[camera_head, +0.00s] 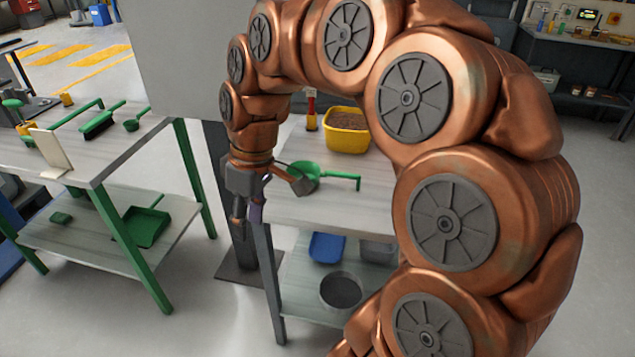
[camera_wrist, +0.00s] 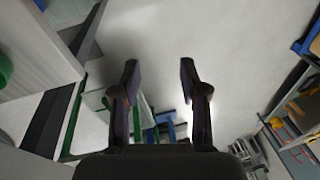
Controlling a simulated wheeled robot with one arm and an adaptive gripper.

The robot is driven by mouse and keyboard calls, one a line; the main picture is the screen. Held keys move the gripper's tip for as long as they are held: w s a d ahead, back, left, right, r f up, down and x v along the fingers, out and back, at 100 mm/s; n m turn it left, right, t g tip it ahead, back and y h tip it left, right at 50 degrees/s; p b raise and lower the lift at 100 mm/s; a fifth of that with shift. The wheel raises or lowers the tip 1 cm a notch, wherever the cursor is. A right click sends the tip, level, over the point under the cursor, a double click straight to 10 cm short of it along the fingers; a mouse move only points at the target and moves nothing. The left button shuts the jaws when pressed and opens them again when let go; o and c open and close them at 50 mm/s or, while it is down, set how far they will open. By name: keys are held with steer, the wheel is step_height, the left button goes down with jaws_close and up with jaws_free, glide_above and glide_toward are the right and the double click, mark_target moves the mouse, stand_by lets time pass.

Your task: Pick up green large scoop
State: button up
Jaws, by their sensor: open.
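The green large scoop (camera_head: 306,174) lies on the right-hand table (camera_head: 330,207), near its left end, with its handle pointing right. My gripper (camera_head: 262,203) is open and empty at the left edge of that table, just left of the scoop and apart from it as far as I can tell. Part of the gripper overlaps the scoop's left side in the head view. In the wrist view, my two fingers (camera_wrist: 158,82) are spread with floor and table legs beyond them. A green rounded piece (camera_wrist: 4,70), likely the scoop, shows at the far left edge.
A yellow bin (camera_head: 347,141) of brown material and a red-and-yellow item (camera_head: 311,108) stand behind the scoop. A blue container (camera_head: 327,247) and a round pan (camera_head: 341,290) sit on the lower shelf. The left table holds a green brush (camera_head: 99,122) and a smaller green scoop (camera_head: 136,122).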

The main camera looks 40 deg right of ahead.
steer(key=w+d+t+b, duration=0.1)
steer(key=w+d, duration=0.5)
steer(key=n+t+b, duration=0.2)
steer(key=b, duration=0.1)
glide_above(333, 172)
steer(key=s, duration=0.3)
step_height(333, 172, down, 7)
steer(key=shift+w+d+f+p, duration=0.15)
steer(key=shift+w+f, duration=0.2)
steer(key=shift+f, duration=0.3)
steer(key=shift+w+d+f+p, duration=0.15)
steer(key=shift+w+f, duration=0.15)
steer(key=shift+f, duration=0.35)
steer(key=shift+t, duration=0.3)
steer(key=shift+w+p+x, duration=0.15)
steer(key=shift+p+x, duration=0.2)
steer(key=shift+x, duration=0.95)
steer(key=shift+w+p+x, duration=0.1)
steer(key=shift+p+x, duration=0.25)
steer(key=shift+x, duration=0.95)
steer(key=shift+r, duration=0.1)
steer(key=shift+c, duration=0.4)
jaws_close()
